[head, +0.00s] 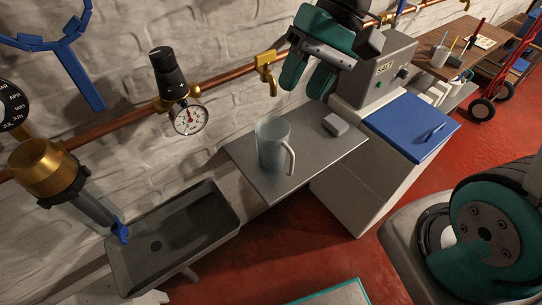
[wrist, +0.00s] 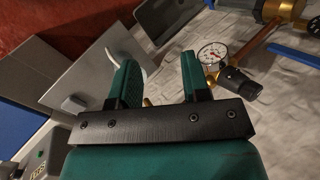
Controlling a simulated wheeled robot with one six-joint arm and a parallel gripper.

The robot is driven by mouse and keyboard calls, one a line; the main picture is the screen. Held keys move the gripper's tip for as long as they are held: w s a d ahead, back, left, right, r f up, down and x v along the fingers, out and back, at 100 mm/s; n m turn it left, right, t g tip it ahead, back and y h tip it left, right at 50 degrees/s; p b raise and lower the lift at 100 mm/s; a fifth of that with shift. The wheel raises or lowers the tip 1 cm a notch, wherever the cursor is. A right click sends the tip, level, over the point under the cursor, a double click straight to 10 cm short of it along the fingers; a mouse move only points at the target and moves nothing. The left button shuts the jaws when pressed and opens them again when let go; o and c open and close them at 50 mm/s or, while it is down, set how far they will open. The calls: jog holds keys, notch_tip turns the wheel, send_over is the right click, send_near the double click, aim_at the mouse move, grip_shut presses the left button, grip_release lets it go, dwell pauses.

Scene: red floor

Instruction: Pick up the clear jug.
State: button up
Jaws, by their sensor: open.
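The clear jug (head: 270,148) stands upright on a grey metal shelf (head: 315,150), its pale handle toward the lower right in the head view. My gripper (head: 303,92) is above and to the right of the jug, apart from it, with its teal fingers spread and nothing between them. In the wrist view my gripper (wrist: 160,72) also shows its two fingers apart. There the left finger hides most of the jug; a pale curved strip beside that finger seems to be its handle.
A small grey block (head: 335,125) lies on the shelf, right of the jug. A brass tap (head: 267,72) and a gauge (head: 189,119) are on the wall behind. A dark sink (head: 172,245) is at left; a white cabinet with a blue lid (head: 412,126) is at right.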

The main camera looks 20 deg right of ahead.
jog(key=w+d+f+m+y+b, duration=0.25)
jog(key=w+d+f+m, duration=0.2)
jog(key=f, duration=0.35)
jog(key=w+d+f+m+y+b, duration=0.1)
jog(key=w+d+f+m+b, duration=0.3)
jog(key=f, duration=0.3)
jog(key=m+y+b, duration=0.3)
jog(key=m+y, duration=0.1)
jog(key=m, duration=0.4)
send_near(291, 172)
jog(key=shift+t, duration=0.3)
jog(key=x, duration=0.4)
jog(key=shift+w+a+r, duration=0.2)
jog(key=shift+a+r, duration=0.05)
jog(key=p+x, duration=0.1)
jog(key=x, duration=0.4)
jog(key=shift+s+a, duration=0.15)
jog(key=shift+s, duration=0.05)
grip_shut()
